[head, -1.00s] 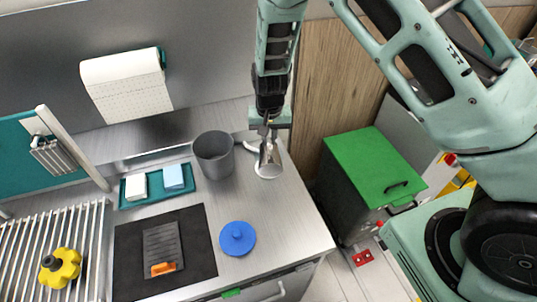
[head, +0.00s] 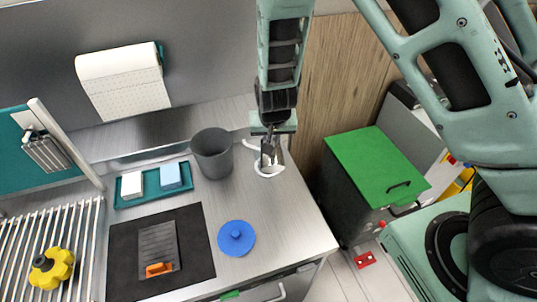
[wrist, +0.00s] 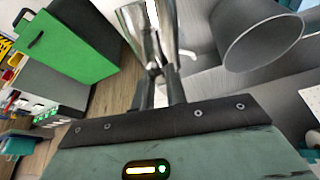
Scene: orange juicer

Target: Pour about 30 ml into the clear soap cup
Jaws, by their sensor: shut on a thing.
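My gripper (head: 268,148) points down at the back right of the steel counter. In the wrist view my gripper (wrist: 165,80) is shut on a shiny, silvery or clear vessel (wrist: 150,35), cut off by the top edge. In the head view the fingers mostly hide this vessel. A white ring-shaped piece (head: 268,172) shows just below the fingers, with a white curved arm to its left. I cannot tell whether the vessel touches it. No separate clear soap cup can be made out, and no liquid is visible.
A grey bin (head: 212,153) stands close left of my gripper. A blue knobbed lid (head: 236,238) lies in front. A teal tray (head: 152,198) with two blocks and a black mat (head: 120,262) are farther left. A green-topped cabinet (head: 375,170) stands right, beyond the counter edge.

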